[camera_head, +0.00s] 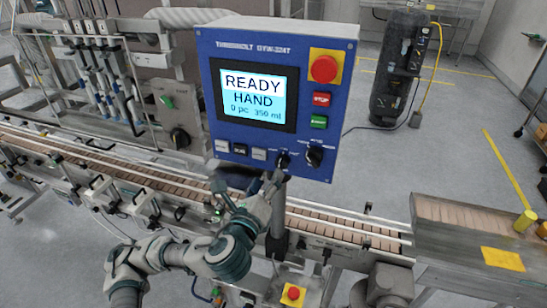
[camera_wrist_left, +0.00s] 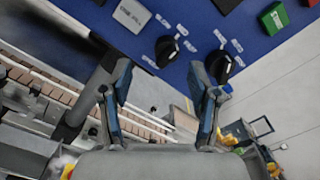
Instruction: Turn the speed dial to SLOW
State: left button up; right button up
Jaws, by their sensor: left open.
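The blue control panel (camera_head: 220,60) has two black dials low on its face. The speed dial (camera_head: 283,160) is the left one; it also shows in the left wrist view (camera_wrist_left: 167,50), with small, blurred labels around it. I cannot surely tell its pointer's setting. My left gripper (camera_head: 270,182) is open, just below the speed dial. In the left wrist view its two fingers (camera_wrist_left: 160,70) are spread, with the speed dial ahead between their tips, seemingly apart from it. The right fingertip appears close to the second dial (camera_wrist_left: 221,66). My right gripper is not in view.
The second dial (camera_head: 314,155) sits just right of the speed dial. The screen (camera_head: 252,95) reads READY HAND. A red emergency button (camera_head: 323,69), a red STOP button (camera_head: 321,99) and a green button (camera_head: 319,122) are above. A conveyor (camera_head: 345,232) runs below the panel.

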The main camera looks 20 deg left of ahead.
aim_at(282, 168)
pick_arm(q)
jog(key=w, duration=0.2)
jog(key=w+d, duration=0.1)
jog(key=w, duration=0.1)
jog(key=w+d+p, duration=0.1)
jog(key=w, duration=0.1)
jog(key=shift+d, duration=0.1)
jog(key=shift+a, duration=0.75)
jog(key=shift+c, duration=0.7)
jog(key=c, duration=0.8)
jog(key=shift+s+d+f, duration=0.1)
jog(key=shift+d, duration=0.35)
jog(key=shift+c, duration=1)
pick_arm(e)
jog(key=shift+s+d+r, duration=0.2)
jog(key=shift+s+d, duration=0.1)
jog(key=shift+s, duration=0.3)
jog(key=shift+s+d+r, duration=0.2)
jog(key=shift+s+d, duration=0.05)
jog(key=shift+s, duration=0.3)
